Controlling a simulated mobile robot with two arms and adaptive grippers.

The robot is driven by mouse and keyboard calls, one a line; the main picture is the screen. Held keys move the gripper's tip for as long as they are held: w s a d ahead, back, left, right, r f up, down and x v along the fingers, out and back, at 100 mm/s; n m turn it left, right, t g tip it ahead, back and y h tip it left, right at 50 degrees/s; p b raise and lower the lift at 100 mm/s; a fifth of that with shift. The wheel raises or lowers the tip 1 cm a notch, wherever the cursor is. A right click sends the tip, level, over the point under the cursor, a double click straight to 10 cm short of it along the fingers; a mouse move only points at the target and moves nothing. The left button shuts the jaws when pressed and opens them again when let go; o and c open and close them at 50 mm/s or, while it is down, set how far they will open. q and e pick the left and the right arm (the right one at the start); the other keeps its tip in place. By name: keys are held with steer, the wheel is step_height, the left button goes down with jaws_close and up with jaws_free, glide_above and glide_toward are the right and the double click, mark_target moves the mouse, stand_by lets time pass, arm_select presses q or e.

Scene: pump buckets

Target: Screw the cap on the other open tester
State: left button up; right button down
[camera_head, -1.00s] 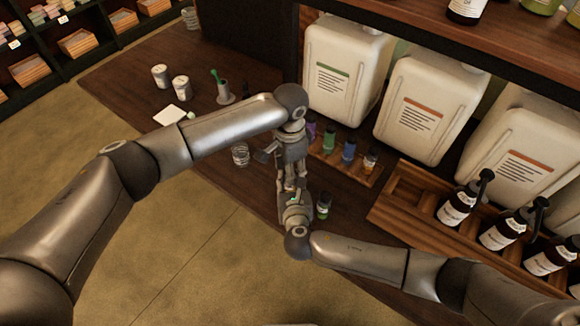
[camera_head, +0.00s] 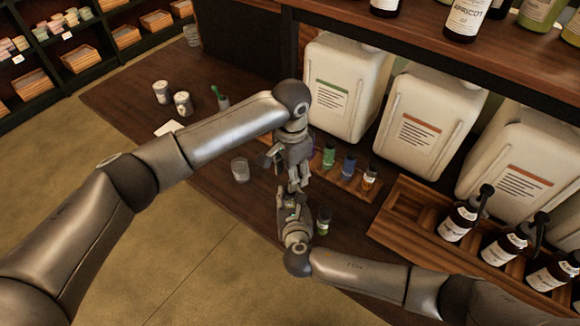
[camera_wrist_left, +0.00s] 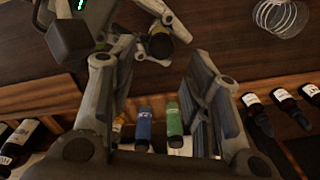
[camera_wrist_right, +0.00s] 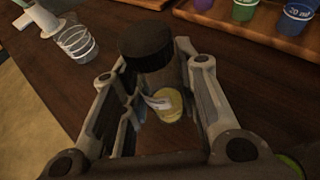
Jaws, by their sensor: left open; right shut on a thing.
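My right gripper (camera_head: 291,205) is shut on a small tester bottle. In the right wrist view the tester (camera_wrist_right: 168,106) has a pale label and yellowish glass, with a black cap (camera_wrist_right: 145,40) at its top; whether the cap is tight cannot be told. The held tester also shows in the left wrist view (camera_wrist_left: 160,43), just beyond my left fingers. My left gripper (camera_head: 296,180) is open and empty, pointing down close to the right gripper. Another small tester with a dark cap (camera_head: 323,222) stands on the counter right of my right gripper.
A wooden tray holds green (camera_head: 329,155), blue (camera_head: 349,166) and orange (camera_head: 370,177) testers behind the grippers. A ribbed glass (camera_head: 240,169) stands left. White canisters (camera_head: 418,115) and a wooden crate (camera_head: 400,208) with pump bottles limit the right side.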

arm_select(q)
steer(key=n, duration=0.1)
steer(key=r+n, duration=0.1)
steer(key=n, duration=0.1)
steer(key=shift+d, duration=0.3)
steer(key=n, duration=0.2)
steer(key=r+n, duration=0.1)
steer(key=n, duration=0.4)
steer(key=shift+a+r, duration=0.15)
steer(key=shift+r, duration=0.25)
steer(key=n, duration=0.3)
steer(key=shift+a+r, duration=0.3)
steer(key=shift+f, duration=4.05)
